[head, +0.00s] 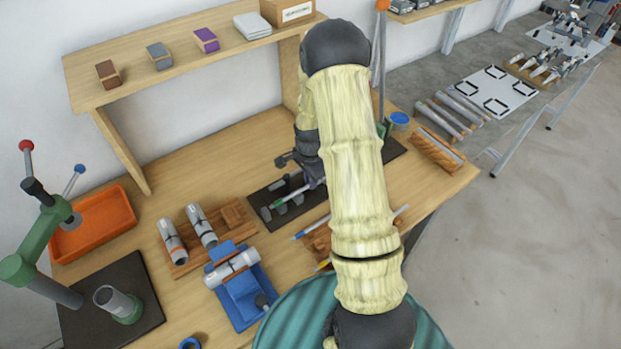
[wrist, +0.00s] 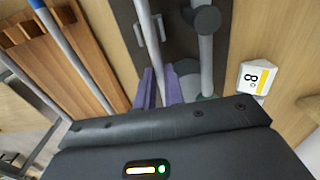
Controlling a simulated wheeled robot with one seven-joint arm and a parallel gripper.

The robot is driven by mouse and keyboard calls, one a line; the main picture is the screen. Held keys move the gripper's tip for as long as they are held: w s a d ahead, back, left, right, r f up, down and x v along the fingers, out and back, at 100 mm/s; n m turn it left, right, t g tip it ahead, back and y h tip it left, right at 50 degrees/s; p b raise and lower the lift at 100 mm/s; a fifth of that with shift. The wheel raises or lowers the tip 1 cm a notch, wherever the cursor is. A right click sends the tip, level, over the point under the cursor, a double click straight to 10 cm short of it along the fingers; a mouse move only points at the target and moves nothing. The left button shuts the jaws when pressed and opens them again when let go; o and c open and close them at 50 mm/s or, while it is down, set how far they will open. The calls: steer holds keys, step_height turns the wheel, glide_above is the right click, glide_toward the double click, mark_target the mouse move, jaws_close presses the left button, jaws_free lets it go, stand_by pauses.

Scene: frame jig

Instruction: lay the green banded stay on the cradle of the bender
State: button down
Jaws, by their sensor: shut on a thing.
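The stay with a green band (head: 288,197) is a thin grey tube, seen in the head view over the bender's dark base plate (head: 262,196). Its green part shows toward the left end. My gripper (head: 314,183) is shut on it with purple fingers. In the wrist view a grey tube (wrist: 149,38) runs between the fingers of my gripper (wrist: 167,86). The bender (wrist: 180,30) is a dark plate with grey upright parts and a dark round knob beside the tube. Whether the stay touches the cradle cannot be told. My arm hides the bender's right part.
A wooden rack with blue-ended tubes (wrist: 62,50) stands beside the bender. A numbered yellow-and-white block (wrist: 256,78) is on its other side. A blue fixture (head: 240,297), a wooden holder with two cylinders (head: 183,262) and an orange tray (head: 95,226) are to the left.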

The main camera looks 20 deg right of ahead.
stand_by(0.4)
steer(key=c, duration=1.4)
jaws_free()
steer(key=shift+r, duration=0.1)
step_height(320, 180, up, 17)
steer(key=b, duration=0.3)
steer(key=s+a+n+t, duration=0.1)
steer(key=s+a+n, duration=0.4)
steer(key=s+n, duration=0.3)
steer(key=s+a+n+t, duration=0.1)
steer(key=s+a+n, duration=0.4)
steer(key=s+n, duration=0.2)
steer(key=shift+s+f+n+t, duration=0.3)
steer(key=shift+s+f+n, duration=0.15)
steer(key=shift+s, duration=0.2)
steer(key=shift+a, duration=0.1)
